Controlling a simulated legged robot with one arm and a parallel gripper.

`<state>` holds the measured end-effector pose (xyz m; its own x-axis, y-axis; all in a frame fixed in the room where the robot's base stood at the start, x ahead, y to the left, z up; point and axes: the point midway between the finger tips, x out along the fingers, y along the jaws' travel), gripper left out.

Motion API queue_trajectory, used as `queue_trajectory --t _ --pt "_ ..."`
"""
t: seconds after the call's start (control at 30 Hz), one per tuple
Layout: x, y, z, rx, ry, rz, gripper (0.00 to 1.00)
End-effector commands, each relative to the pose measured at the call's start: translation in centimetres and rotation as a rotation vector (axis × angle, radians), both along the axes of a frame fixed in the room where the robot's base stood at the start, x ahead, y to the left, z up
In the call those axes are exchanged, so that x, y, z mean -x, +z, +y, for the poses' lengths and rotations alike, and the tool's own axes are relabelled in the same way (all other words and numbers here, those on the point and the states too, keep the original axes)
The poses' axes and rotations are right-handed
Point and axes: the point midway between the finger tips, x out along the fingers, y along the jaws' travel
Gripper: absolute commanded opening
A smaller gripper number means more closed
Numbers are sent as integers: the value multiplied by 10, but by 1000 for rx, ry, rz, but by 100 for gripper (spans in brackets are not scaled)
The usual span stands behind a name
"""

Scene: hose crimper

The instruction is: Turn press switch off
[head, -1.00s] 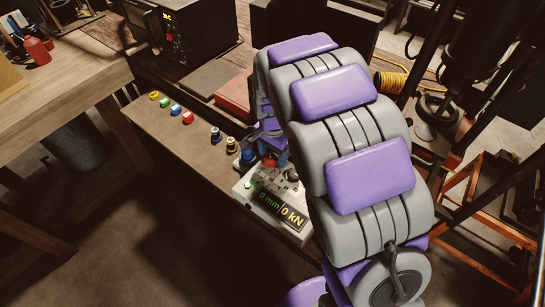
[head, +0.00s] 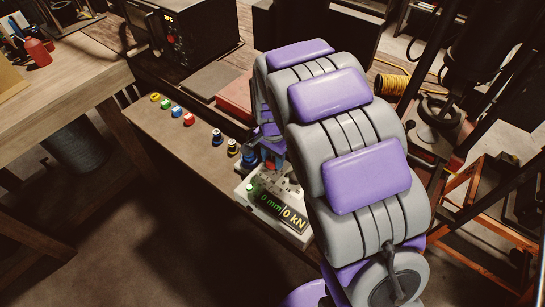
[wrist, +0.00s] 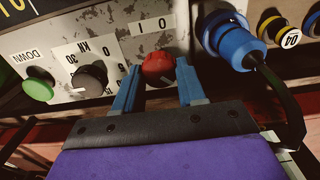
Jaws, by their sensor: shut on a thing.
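The press switch is a red round knob (wrist: 158,68) on a worn pale control panel (wrist: 115,48) in the wrist view. A plate marked "1" and "0" sits just above it. My gripper (wrist: 158,84) has its two blue fingers on either side of the knob and is shut on it. The knob's pointer direction is not clear. In the head view the panel (head: 252,192) shows with a display reading "0 mm | 0 kN". There my arm hides much of the panel's right side.
Left of the switch are a dark knob (wrist: 90,76) marked kN and a green DOWN button (wrist: 38,86). A blue plug (wrist: 230,42) with a dark cable sits close on the right.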

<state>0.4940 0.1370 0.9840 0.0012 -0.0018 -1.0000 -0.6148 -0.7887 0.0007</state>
Motion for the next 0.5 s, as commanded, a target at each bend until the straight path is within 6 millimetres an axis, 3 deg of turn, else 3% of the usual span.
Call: queue_trajectory --t 0.5 --pt "2 1 2 -4 117 7 9"
